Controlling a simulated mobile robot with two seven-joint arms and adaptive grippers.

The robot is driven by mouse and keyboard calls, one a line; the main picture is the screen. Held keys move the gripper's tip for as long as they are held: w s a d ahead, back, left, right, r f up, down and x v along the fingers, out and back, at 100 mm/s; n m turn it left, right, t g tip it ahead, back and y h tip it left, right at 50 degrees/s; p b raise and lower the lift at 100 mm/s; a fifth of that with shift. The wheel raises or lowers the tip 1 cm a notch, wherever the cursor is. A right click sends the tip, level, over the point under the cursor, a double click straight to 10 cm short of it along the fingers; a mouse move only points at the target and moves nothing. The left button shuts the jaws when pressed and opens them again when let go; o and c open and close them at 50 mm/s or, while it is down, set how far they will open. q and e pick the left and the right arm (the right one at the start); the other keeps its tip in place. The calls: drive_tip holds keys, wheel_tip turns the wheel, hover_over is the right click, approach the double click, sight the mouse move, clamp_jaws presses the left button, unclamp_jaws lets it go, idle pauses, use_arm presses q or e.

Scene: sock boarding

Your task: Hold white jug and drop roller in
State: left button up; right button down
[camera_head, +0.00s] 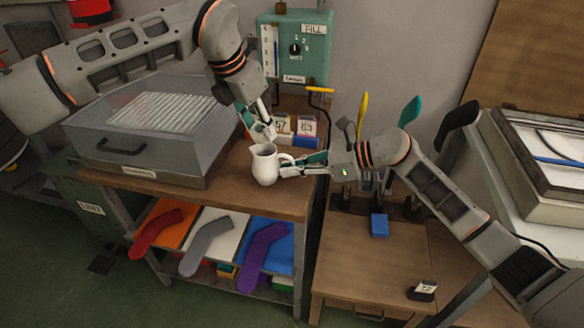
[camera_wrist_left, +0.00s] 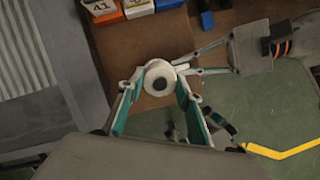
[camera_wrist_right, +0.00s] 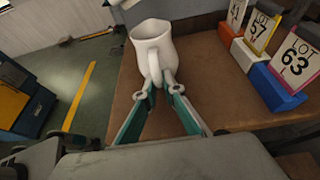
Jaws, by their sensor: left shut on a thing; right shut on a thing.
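The white jug (camera_head: 265,165) stands upright near the front edge of the wooden bench; it also shows in the right wrist view (camera_wrist_right: 152,38). My right gripper (camera_wrist_right: 157,90) is shut on the jug's handle (camera_wrist_right: 154,66). My left gripper (camera_head: 262,137) is shut just above the jug's mouth. In the left wrist view its fingers (camera_wrist_left: 160,75) are on either side of a pale round roller with a dark centre (camera_wrist_left: 160,83), seen end-on over the jug. How far the roller is above or inside the mouth, I cannot tell.
Lot-number blocks (camera_wrist_right: 275,87) stand on the bench behind the jug. Coloured sock shapes (camera_head: 208,243) lie on the lower shelf. Upright paddles (camera_head: 410,112) stand right of the bench.

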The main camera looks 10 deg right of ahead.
use_arm(q)
drive_tip(key=shift+f, duration=0.65)
drive_tip(key=o, duration=1.2)
drive_tip(key=v, duration=1.2)
use_arm(e)
drive_tip(key=c, duration=2.1)
unclamp_jaws()
